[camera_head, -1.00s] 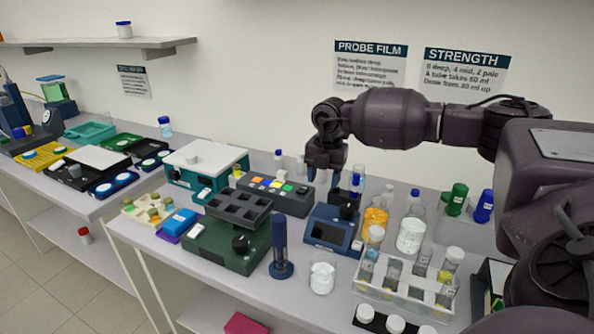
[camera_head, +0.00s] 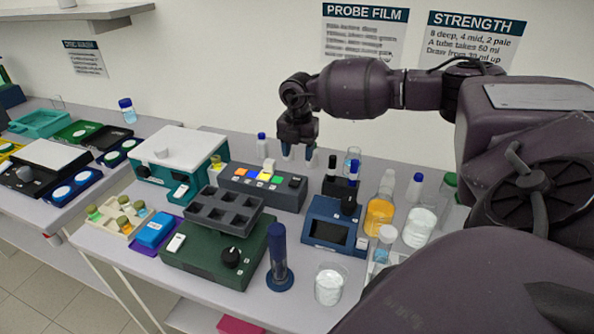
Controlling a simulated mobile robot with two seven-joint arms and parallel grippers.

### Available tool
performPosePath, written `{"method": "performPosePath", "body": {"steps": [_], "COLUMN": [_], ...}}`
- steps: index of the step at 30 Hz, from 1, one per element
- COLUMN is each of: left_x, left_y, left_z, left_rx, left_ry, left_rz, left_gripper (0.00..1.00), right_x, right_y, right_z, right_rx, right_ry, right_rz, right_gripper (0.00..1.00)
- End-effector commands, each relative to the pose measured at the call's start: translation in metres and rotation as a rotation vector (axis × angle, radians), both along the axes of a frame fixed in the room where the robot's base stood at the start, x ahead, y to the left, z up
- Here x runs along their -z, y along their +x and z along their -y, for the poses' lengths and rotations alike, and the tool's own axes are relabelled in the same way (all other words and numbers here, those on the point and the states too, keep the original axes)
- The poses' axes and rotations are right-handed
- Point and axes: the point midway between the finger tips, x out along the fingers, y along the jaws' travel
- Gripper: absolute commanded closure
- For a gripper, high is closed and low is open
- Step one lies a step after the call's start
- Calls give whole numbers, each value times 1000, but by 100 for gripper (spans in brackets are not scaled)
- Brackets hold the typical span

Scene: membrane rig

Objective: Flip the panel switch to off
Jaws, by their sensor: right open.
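A dark grey panel box (camera_head: 290,194) with a row of coloured buttons stands near the wall on the table. A pale upright piece (camera_head: 268,165) shows at the top of its button row. It may be the panel switch, but its on or off position is too small to tell. My right gripper (camera_head: 298,154) is open and empty, pointing down above and behind the right part of the panel box. I see no contact with the panel. My left gripper is not in view.
A teal box with a white lid (camera_head: 181,158) stands left of the panel, and a green device with a dark block (camera_head: 208,262) in front. A blue device (camera_head: 334,226), an orange-filled bottle (camera_head: 379,218) and beakers stand to the right. A blue-capped bottle (camera_head: 262,147) is behind the panel.

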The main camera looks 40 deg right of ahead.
Motion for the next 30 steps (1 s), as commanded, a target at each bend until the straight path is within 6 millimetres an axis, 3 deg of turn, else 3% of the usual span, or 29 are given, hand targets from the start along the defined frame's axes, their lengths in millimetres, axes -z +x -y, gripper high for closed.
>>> {"method": "performPosePath", "body": {"steps": [6,12,26,30], "left_x": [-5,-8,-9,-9], "left_y": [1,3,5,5], "left_z": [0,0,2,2], "left_rx": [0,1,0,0], "left_ry": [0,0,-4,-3], "left_rz": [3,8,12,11], "left_gripper": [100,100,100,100], "right_x": [39,63,74,74], "right_y": [0,0,0,0], "right_z": [0,0,0,0], "right_rx": [1,1,0,0], "right_ry": [1,1,0,0], "right_rz": [-3,0,0,0], "right_gripper": [47,47,47,67]}}
